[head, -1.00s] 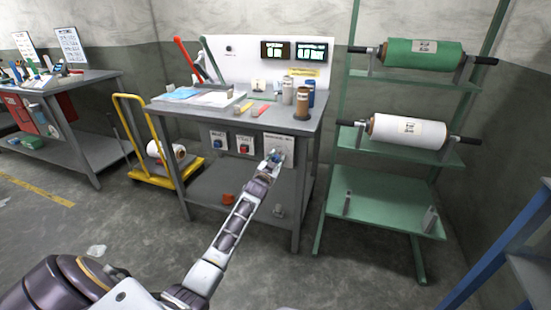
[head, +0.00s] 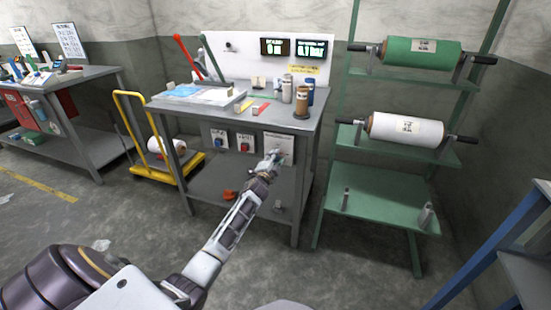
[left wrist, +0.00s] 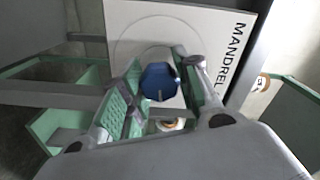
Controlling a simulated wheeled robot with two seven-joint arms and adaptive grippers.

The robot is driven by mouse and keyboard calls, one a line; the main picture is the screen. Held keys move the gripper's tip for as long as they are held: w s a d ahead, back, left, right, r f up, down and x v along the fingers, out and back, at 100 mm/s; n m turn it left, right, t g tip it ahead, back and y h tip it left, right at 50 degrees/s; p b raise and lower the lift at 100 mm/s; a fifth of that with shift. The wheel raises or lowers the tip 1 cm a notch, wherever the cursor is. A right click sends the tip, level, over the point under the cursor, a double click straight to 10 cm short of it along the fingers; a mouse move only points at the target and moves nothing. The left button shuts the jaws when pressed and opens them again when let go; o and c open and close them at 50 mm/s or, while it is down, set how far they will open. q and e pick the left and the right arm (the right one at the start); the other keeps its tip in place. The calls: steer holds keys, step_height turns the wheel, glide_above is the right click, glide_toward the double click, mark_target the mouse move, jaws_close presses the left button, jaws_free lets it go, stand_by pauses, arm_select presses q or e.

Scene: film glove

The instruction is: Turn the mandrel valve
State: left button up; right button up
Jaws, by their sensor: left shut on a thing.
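The mandrel valve is a blue knob (left wrist: 160,82) on a white panel lettered MANDREL (left wrist: 205,28) in the left wrist view. In the head view this white panel (head: 279,141) is on the front of the workbench, below its top, and the knob is mostly hidden by my gripper. My left gripper (head: 275,158) reaches it from the front. In the left wrist view its green-padded fingers (left wrist: 157,78) are on either side of the knob, shut on it. My right gripper is not in view.
The workbench (head: 262,112) carries brown and white bottles, papers and a panel with two displays (head: 293,47). Two more switch plates (head: 230,140) are left of the valve. A green rack (head: 375,195) with film rolls stands right, a yellow cart (head: 150,165) left.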

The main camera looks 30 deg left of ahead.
arm_select(q)
steer(key=shift+m, duration=0.9)
steer(key=o, duration=1)
steer(key=shift+f, duration=0.1)
steer(key=shift+s, duration=0.15)
steer(key=shift+v, duration=5.85)
steer(key=shift+d, duration=0.1)
